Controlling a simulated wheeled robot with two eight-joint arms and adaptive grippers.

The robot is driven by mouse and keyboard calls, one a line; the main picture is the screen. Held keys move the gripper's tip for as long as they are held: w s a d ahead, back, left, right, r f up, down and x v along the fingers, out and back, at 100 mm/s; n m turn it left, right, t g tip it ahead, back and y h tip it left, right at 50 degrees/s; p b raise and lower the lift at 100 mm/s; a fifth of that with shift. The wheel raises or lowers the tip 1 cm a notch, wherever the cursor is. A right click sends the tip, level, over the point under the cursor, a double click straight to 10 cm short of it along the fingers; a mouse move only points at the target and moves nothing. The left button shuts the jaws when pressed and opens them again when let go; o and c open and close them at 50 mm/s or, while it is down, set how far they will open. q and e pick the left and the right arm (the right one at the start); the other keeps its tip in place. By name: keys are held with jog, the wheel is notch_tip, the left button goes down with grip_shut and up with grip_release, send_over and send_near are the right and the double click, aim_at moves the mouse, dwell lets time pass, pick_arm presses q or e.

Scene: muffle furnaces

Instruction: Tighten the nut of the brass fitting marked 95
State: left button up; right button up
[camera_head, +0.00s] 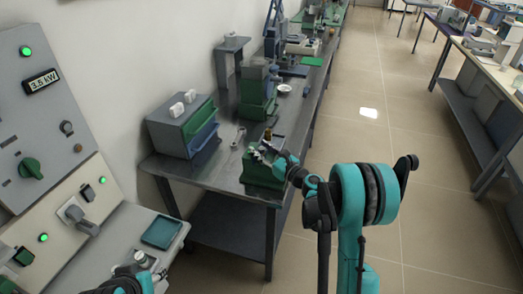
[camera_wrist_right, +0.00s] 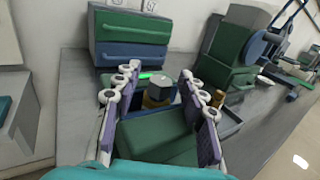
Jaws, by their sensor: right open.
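My right gripper (camera_head: 262,152) is over the green block (camera_head: 262,172) at the front of the long bench. In the right wrist view my right gripper (camera_wrist_right: 160,72) has its two purple-padded fingers wide apart. A fitting with a grey top and a brass body (camera_wrist_right: 156,93) stands between them, apart from both pads as far as I can tell. Another brass piece (camera_wrist_right: 206,97) is partly hidden behind the right finger. A brass-coloured piece (camera_head: 268,134) shows just beyond the gripper in the head view. No marking 95 is legible. My left gripper (camera_head: 142,266) is at the lower left, its jaws unclear.
A wrench-like tool (camera_head: 238,138) lies on the bench (camera_head: 222,160). A drawer cabinet (camera_head: 182,126) stands to the left, and green and grey equipment (camera_head: 258,90) stands behind. A teal tray (camera_head: 162,231) lies near the control panel (camera_head: 38,110).

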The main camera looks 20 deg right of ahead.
grip_shut()
